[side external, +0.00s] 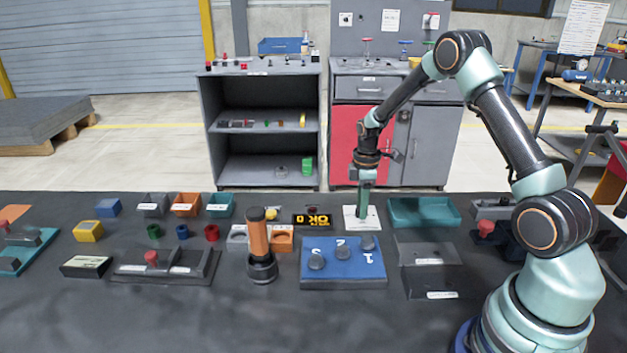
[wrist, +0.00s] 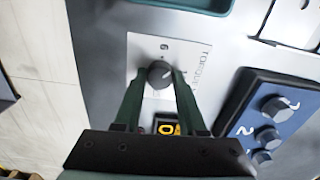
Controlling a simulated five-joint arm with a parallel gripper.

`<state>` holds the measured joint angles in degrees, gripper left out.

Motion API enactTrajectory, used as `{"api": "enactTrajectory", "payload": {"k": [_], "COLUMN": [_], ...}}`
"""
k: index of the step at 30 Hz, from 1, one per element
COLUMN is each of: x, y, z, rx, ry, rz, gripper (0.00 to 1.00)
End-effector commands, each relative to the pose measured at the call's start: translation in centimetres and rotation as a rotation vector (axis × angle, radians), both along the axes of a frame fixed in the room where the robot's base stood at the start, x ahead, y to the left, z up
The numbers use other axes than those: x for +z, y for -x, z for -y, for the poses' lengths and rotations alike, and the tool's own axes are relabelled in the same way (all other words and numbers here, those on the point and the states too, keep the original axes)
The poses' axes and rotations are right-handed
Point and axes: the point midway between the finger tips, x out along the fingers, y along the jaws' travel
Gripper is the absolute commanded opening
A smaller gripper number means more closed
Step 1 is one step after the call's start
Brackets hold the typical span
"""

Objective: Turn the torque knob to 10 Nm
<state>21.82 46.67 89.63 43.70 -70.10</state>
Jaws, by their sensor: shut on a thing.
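The torque knob (wrist: 160,74) is a small dark round knob on a white plate (wrist: 146,48) printed with "Torque" and a 6 near the top. The plate also shows in the side external view (side external: 349,220). My gripper (wrist: 158,82) points down over the plate, with one finger on each side of the knob, shut on it. In the side external view my gripper (side external: 364,208) stands upright at the plate and hides the knob. I cannot read the knob's setting. A black display (wrist: 167,128) with yellow characters sits beside the plate, partly hidden by my gripper in the wrist view.
A blue panel (side external: 342,276) with three dark knobs stands in front of the plate. A teal tray (side external: 424,212) lies to the right. An orange-handled tool (side external: 258,238) stands upright to the left. Several coloured blocks and cups fill the left of the dark table.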

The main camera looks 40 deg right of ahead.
Motion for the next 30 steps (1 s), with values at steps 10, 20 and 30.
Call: {"api": "enactTrajectory", "payload": {"k": [10, 20, 30], "x": [0.10, 0.11, 0.12], "y": [-0.01, -0.01, -0.01], "z": [-0.02, -0.02, -0.02], "rx": [-0.330, -0.613, -0.792], "ry": [-0.001, 0.000, 0.000], "rz": [-0.001, -0.001, -0.001], "gripper": [0.00, 0.00, 0.00]}}
